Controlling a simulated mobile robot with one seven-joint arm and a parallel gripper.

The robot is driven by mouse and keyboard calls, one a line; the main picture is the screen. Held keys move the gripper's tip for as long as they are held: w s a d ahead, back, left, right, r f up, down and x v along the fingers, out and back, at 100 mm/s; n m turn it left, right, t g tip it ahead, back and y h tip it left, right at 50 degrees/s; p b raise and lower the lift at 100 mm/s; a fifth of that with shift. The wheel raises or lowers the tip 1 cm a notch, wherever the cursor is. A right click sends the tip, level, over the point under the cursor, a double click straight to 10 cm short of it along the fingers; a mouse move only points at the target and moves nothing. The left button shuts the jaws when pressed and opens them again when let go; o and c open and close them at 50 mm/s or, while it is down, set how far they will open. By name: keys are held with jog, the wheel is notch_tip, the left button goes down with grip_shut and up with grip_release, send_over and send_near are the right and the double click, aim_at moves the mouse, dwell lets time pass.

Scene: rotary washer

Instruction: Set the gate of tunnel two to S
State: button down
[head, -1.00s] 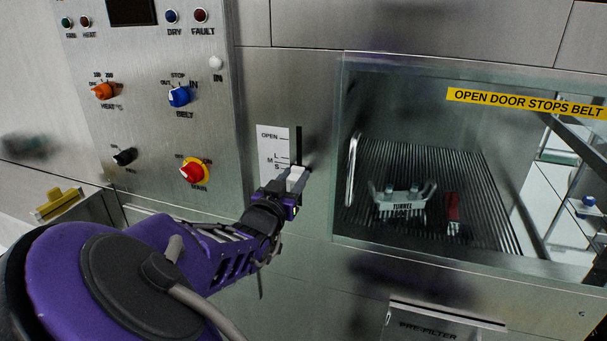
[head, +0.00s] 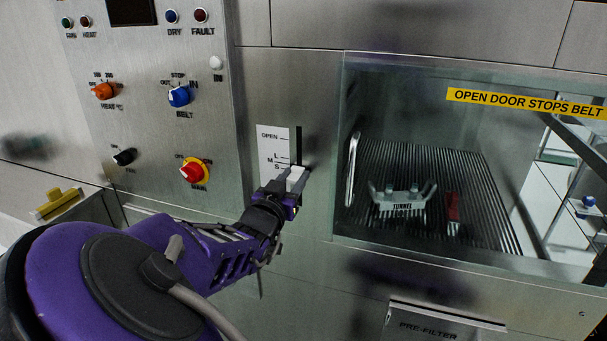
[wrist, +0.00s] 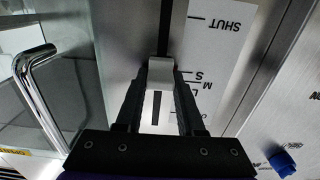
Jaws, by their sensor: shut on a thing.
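The gate's scale plate (head: 272,150) is a white strip with OPEN at the top and L, M and S lower down. It also shows upside down in the wrist view (wrist: 215,50), where SHUT is readable beyond S. The pale gate knob (head: 297,173) sits in the dark vertical slot beside the plate, around the S mark; its exact alignment is hard to tell. My gripper (head: 292,184) is shut on the knob. In the wrist view, its dark fingers stand on both sides of the knob (wrist: 160,70). My gripper hides the plate's lower part in the head view.
A glass door with a metal handle (head: 352,170) is just right of the slot, with a ribbed belt behind it. A control panel with the red main switch (head: 192,172) and blue belt knob (head: 179,96) is at left. A PRE-FILTER drawer (head: 440,325) is below.

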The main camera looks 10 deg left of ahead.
jog(key=shift+r, duration=0.15)
jog(key=shift+r+p, duration=0.1)
jog(key=shift+p, duration=0.65)
jog(key=c, duration=0.5)
grip_release()
jog(key=s, duration=0.5)
jog(key=s+a+p, duration=0.1)
jog(key=s, duration=1.1)
jog(key=shift+s+a+p, duration=0.15)
jog(key=shift+p, duration=0.2)
